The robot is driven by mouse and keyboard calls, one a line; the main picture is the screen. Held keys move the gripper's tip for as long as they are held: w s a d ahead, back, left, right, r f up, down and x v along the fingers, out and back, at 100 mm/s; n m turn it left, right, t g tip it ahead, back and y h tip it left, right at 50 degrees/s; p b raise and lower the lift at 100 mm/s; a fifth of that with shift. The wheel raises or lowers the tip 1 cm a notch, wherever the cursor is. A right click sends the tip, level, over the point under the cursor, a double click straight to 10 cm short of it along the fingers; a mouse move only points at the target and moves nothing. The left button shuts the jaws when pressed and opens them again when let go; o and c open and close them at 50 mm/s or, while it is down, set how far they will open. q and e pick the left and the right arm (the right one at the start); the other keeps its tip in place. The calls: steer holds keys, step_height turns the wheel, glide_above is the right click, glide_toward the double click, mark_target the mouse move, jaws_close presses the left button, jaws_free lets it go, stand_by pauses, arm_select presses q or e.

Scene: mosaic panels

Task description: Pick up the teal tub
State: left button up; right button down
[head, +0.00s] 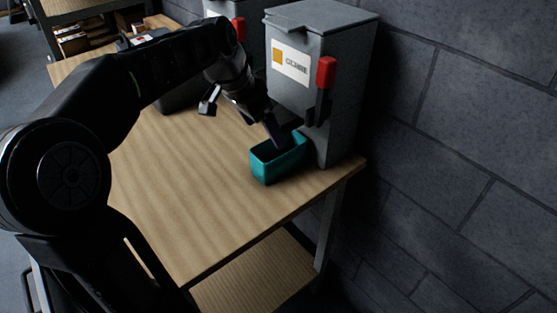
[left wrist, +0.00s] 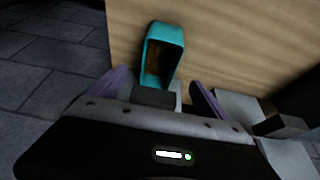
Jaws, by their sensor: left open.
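The teal tub (head: 266,168) stands upright on the wooden table, below the front of a grey dispenser box and near the table's right edge. It is open at the top. My left gripper (head: 276,135) reaches down over the tub's back part. In the left wrist view the tub (left wrist: 150,45) lies ahead of the gripper, and the open fingers (left wrist: 160,92) stand apart on either side of its near end. Whether the fingers touch the tub is not clear. My right gripper is not in view.
The grey dispenser (head: 320,60) with a red-handled lever (head: 326,73) rises right behind the tub. A second dispenser (head: 222,8) stands further left, partly hidden by my arm. The table's (head: 190,200) front part is clear. A dark block wall (head: 460,130) lies to the right.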

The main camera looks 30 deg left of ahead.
mark_target(273, 146)
arm_select(q)
steer(key=shift+x, duration=1.3)
steer(key=p+x, duration=0.1)
steer(key=x, duration=0.4)
steer(key=shift+d+f, duration=0.1)
steer(key=shift+c, duration=0.2)
jaws_close()
stand_by(0.6)
